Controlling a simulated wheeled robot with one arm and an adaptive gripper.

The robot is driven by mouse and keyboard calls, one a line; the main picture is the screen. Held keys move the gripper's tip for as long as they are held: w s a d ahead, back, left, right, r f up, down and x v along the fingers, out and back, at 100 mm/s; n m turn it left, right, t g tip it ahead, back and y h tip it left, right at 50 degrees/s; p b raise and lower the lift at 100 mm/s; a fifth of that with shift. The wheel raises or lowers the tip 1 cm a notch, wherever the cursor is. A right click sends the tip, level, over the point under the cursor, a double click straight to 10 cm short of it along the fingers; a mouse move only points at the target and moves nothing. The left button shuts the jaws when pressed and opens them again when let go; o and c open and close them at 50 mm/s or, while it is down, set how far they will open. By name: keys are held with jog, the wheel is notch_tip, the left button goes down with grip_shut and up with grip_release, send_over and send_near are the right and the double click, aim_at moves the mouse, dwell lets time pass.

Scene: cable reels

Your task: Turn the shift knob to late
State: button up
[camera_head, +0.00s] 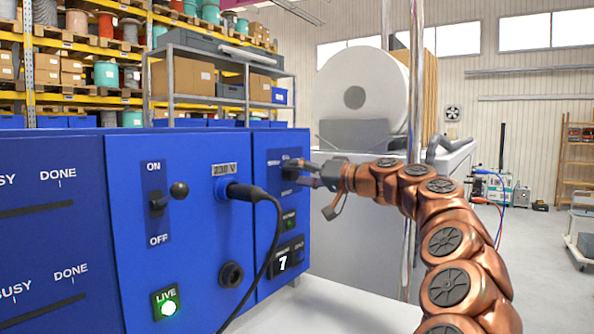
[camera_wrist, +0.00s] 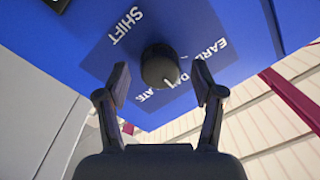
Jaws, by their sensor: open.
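The shift knob (camera_wrist: 160,66) is round and black, on a dark blue label plate marked SHIFT, EARLY, DAY and LATE, the last two partly covered. Its white pointer mark points to the lower right in the wrist view, between the DAY and LATE words; I cannot tell exactly which one it meets. My gripper (camera_wrist: 161,82) is open, one finger on either side of the knob with visible gaps, so it holds nothing. In the head view, my gripper (camera_head: 315,184) is at the right-hand blue panel and the knob is hard to make out there.
Left of my gripper stand an ON/OFF switch (camera_head: 157,201), a black cable plugged in at a socket (camera_head: 232,190), and a lit green LIVE lamp (camera_head: 168,307). A display showing 7 (camera_head: 283,263) is below my gripper. A metal pole (camera_head: 415,120) rises near my arm.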

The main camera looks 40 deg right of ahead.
jog(key=shift+w+a, duration=0.15)
jog(key=shift+w, duration=0.3)
jog(key=c, duration=1.1)
